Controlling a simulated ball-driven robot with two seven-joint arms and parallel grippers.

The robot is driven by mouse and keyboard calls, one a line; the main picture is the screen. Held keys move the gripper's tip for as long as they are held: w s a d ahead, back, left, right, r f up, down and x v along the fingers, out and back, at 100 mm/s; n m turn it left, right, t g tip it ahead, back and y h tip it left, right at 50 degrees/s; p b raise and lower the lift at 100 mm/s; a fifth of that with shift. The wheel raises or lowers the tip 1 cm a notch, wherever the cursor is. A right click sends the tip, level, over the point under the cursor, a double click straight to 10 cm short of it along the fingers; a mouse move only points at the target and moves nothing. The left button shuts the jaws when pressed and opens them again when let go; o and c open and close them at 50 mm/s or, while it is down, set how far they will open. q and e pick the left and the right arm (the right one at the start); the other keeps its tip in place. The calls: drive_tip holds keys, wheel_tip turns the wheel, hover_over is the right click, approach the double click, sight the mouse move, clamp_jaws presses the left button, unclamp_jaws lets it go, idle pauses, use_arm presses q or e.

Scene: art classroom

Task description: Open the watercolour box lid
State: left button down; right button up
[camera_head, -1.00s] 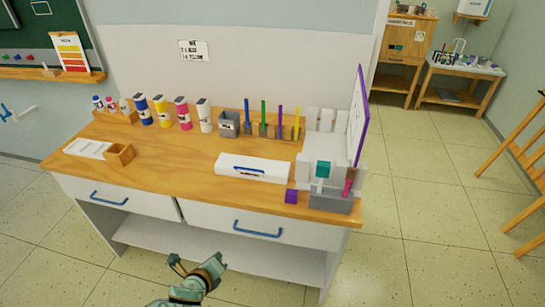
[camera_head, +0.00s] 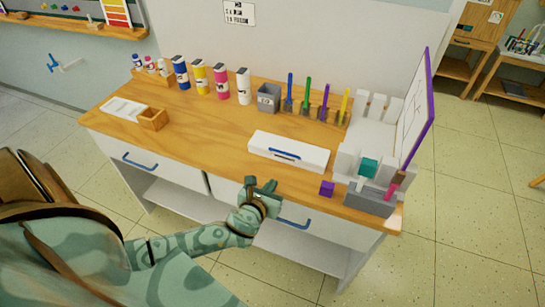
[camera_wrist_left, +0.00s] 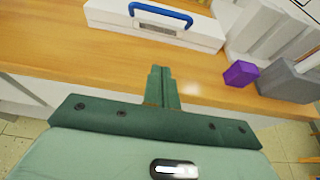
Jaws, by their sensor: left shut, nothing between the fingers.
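The watercolour box (camera_head: 289,151) is a long white box lying shut on the wooden table, with a blue handle (camera_head: 284,153) on its front side. In the left wrist view the box (camera_wrist_left: 155,22) is at the top, its blue handle (camera_wrist_left: 160,13) facing me. My left gripper (camera_head: 262,188) is at the front edge of the table, in front of the box and apart from it. Its fingers (camera_wrist_left: 162,85) are shut and empty, pointing towards the box. My right gripper is not in view.
A purple cube (camera_head: 327,188) sits right of the box, beside a grey container (camera_head: 369,203) and a white stepped rack. Paint bottles, a grey cup (camera_head: 268,97) and upright brushes line the back. A wooden box (camera_head: 152,119) and white tray (camera_head: 125,108) are at left. Bare tabletop (camera_head: 205,137) lies between.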

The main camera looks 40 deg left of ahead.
sight(287, 158)
use_arm(q)
drive_tip(key=b+x, duration=0.2)
drive_tip(key=x, duration=0.5)
drive_tip(key=shift+w+f, duration=0.15)
drive_tip(key=shift+f, duration=0.15)
drive_tip(key=r, duration=0.1)
drive_tip(key=w+r, duration=0.1)
drive_tip(key=shift+w+a+r+p, duration=0.2)
drive_tip(key=shift+r+p, duration=0.15)
drive_tip(key=shift+r, duration=0.05)
drive_tip(key=shift+w+r, duration=0.2)
drive_tip(key=shift+r, duration=0.3)
drive_tip(key=shift+w, duration=0.1)
